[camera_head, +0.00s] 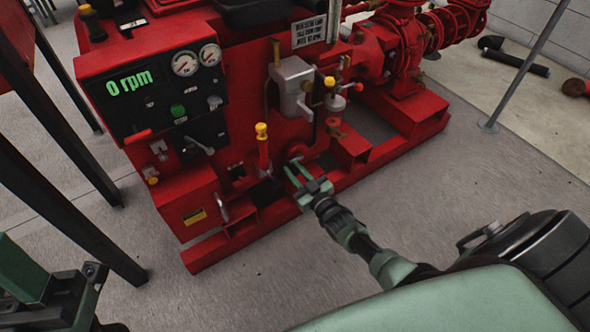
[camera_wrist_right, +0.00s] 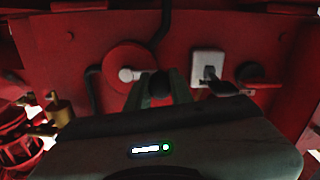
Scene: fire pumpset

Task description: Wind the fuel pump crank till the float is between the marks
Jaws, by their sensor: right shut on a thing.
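The crank shows in the right wrist view as a pale hub (camera_wrist_right: 127,75) on a round red disc (camera_wrist_right: 122,58), with a black knob (camera_wrist_right: 160,85) beside it. My right gripper (camera_wrist_right: 158,92) is shut on this knob, low on the red panel. In the head view the right gripper (camera_head: 298,173) reaches the lower front of the red pumpset (camera_head: 190,200), just below the red disc (camera_head: 296,150). Dark parts of my left gripper (camera_head: 90,278) show at the lower left; its jaws are unclear. I cannot make out the float or its marks.
A control panel (camera_head: 150,85) reads 0 rpm. A yellow-topped red lever (camera_head: 262,140) stands left of the disc. In the wrist view a pale switch plate (camera_wrist_right: 207,66) is right of the knob. A red skid rail (camera_head: 370,160) borders open grey floor (camera_head: 480,180).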

